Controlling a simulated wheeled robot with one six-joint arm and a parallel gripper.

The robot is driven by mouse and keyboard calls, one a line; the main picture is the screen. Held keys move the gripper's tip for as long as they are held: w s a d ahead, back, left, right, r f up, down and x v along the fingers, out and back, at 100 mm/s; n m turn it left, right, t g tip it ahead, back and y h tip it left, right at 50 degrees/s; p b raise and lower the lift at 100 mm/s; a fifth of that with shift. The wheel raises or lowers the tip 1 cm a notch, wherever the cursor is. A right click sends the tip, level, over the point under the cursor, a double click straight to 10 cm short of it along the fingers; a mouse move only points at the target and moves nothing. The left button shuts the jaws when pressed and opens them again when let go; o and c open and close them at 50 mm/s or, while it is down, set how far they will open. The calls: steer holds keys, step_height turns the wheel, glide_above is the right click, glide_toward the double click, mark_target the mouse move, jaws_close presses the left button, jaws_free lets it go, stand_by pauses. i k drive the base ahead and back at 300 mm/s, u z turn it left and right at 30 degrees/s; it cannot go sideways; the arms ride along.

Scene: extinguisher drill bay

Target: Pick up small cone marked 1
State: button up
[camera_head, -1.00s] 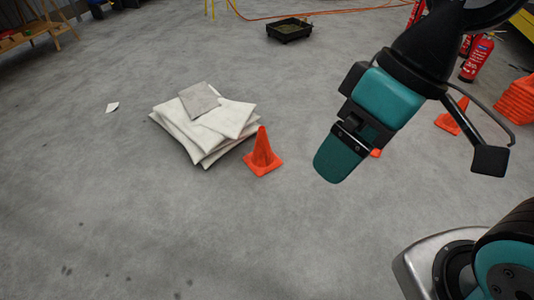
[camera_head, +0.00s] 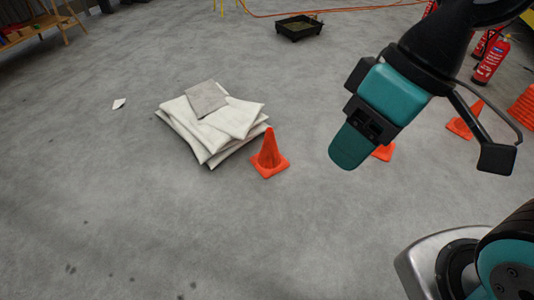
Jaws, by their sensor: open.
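A small orange cone (camera_head: 270,153) stands upright on the grey floor just right of a stack of folded white blankets. I cannot make out any number on it. Another orange cone (camera_head: 383,152) shows only in part, mostly hidden behind my gripper. A third orange cone (camera_head: 464,122) stands further right, partly behind a thin arm part. My gripper (camera_head: 352,145) is in the air at the upper right, pointing down and left. It is open and holds nothing that I can see. It is apart from the cones.
The white blanket stack (camera_head: 208,142) has a grey piece (camera_head: 206,98) on top. Stacked orange cones (camera_head: 525,105) and red extinguishers (camera_head: 490,62) stand at the right. A black tray (camera_head: 299,28) lies at the back. The front floor is clear.

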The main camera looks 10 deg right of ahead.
mark_target(269, 162)
steer(key=z, duration=0.25)
steer(key=i, duration=1.55)
steer(key=z, duration=0.5)
